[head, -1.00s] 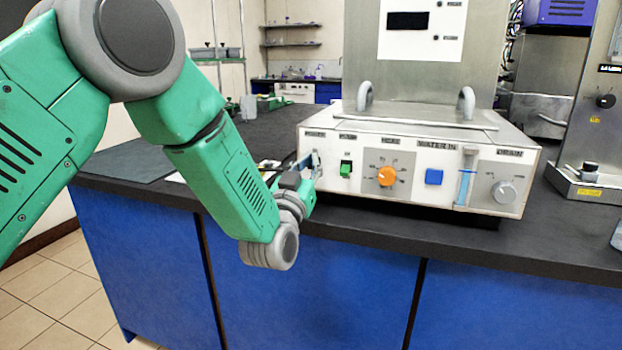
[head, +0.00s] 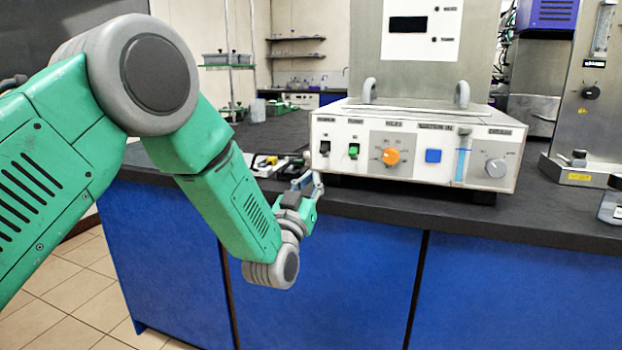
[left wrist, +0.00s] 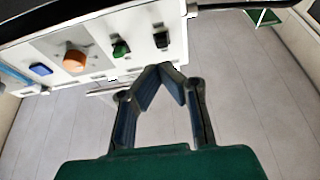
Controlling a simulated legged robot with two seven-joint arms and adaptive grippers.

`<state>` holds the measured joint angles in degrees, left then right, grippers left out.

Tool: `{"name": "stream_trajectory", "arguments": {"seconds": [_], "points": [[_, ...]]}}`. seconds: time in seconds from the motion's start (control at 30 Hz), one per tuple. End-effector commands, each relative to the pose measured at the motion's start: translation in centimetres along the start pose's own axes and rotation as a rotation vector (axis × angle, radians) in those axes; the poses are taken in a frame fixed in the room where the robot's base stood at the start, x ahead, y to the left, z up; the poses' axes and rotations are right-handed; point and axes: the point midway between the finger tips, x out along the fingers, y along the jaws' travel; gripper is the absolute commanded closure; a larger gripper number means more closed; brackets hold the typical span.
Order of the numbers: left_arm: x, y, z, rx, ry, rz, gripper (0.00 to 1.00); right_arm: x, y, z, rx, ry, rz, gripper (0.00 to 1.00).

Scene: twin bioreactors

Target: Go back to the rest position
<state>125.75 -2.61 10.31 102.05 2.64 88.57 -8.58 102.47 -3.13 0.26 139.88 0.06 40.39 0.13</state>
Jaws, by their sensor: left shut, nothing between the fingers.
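My left gripper (head: 308,184) is at the front edge of the dark bench, just left of and below the white control box (head: 345,170). In the left wrist view my left gripper (left wrist: 160,72) has its fingertips together with nothing between them. The fingertips are apart from the panel. The panel has a black switch (head: 325,148), a green switch (head: 353,151), an orange knob (head: 390,156), a blue button (head: 433,155) and a grey drain knob (head: 495,167). The left wrist view also shows the black switch (left wrist: 161,39) and the green switch (left wrist: 120,48). My right gripper is not in view.
The dark bench top (head: 400,208) runs along blue cabinets (head: 320,270). A second metal unit (head: 575,110) stands at the right. Small items (head: 275,165) lie behind my left gripper. Tiled floor (head: 75,285) is open at the lower left.

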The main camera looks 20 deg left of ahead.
Motion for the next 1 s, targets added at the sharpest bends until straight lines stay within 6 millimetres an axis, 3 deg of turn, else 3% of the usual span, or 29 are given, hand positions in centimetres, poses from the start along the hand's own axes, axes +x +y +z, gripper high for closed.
{"name": "stream_trajectory", "arguments": {"seconds": [0.37,0.47,0.53,0.67,0.8,0.9,1.0], "points": [[-0.2,0.0,0.3,0.001,-0.01,0.002,1.0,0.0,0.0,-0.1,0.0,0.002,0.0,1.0],[-1.5,-0.1,2.2,0.003,-0.087,0.01,1.0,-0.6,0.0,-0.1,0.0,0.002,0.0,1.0],[-3.6,-0.3,4.9,0.005,-0.197,0.022,1.0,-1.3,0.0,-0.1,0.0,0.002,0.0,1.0],[-10.4,-0.9,11.0,0.007,-0.487,0.044,1.0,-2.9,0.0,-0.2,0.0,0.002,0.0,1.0],[-19.9,-1.9,15.9,0.007,-0.818,0.057,1.0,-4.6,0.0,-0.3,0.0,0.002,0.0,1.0],[-27.4,-2.7,17.8,0.008,-1.049,0.058,1.0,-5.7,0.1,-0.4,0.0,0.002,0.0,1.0],[-35.1,-3.5,18.3,0.007,-1.273,0.052,1.0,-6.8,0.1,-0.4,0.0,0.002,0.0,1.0]]}}
